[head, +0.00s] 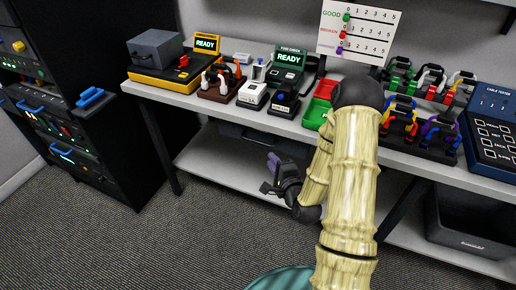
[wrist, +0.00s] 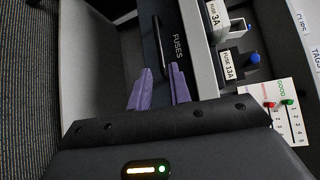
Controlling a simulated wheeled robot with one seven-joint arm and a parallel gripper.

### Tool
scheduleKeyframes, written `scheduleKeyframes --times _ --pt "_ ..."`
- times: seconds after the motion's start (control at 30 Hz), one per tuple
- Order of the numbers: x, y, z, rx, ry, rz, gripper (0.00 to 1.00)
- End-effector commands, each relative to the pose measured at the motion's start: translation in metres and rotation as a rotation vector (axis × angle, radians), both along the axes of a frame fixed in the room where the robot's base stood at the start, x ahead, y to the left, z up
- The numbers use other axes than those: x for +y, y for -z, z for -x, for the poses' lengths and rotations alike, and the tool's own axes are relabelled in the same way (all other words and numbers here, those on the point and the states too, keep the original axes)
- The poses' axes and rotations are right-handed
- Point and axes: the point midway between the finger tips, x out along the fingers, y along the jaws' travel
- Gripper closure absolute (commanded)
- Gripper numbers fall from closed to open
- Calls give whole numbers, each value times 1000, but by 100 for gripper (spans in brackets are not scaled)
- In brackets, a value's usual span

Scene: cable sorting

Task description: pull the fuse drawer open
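The fuse drawer (wrist: 180,22) shows in the wrist view as a dark front marked FUSES, right along the pale bench edge. It looks shut. Its black bar handle (wrist: 159,38) runs lengthwise along the front. My gripper (wrist: 161,69) has its two purple fingers apart, with their tips at the near end of the handle, one to each side of it in the picture. I cannot tell whether they touch it. In the head view my gripper (head: 272,161) is below the bench front, and the drawer is hard to make out in the shadow there.
The bench (head: 228,108) carries fuse checkers, cable racks and red and green trays (head: 318,107). A lower shelf (head: 225,165) runs beneath it. A black rack cabinet (head: 75,120) stands at the left, and a dark bin (head: 465,228) at the lower right. The carpet in front is clear.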

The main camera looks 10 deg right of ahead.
Motion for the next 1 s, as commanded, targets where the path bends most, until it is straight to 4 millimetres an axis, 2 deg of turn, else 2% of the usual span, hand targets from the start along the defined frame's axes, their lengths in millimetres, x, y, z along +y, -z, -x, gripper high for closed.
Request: scheduleKeyframes --times 0.03,0.5,0.77,1.0 --pt "1 5 -1 -2 -1 1 80" --pt "4 6 -8 -3 3 1 80" --pt "9 10 -35 -4 2 2 80" --pt "16 12 -76 0 3 -1 80"
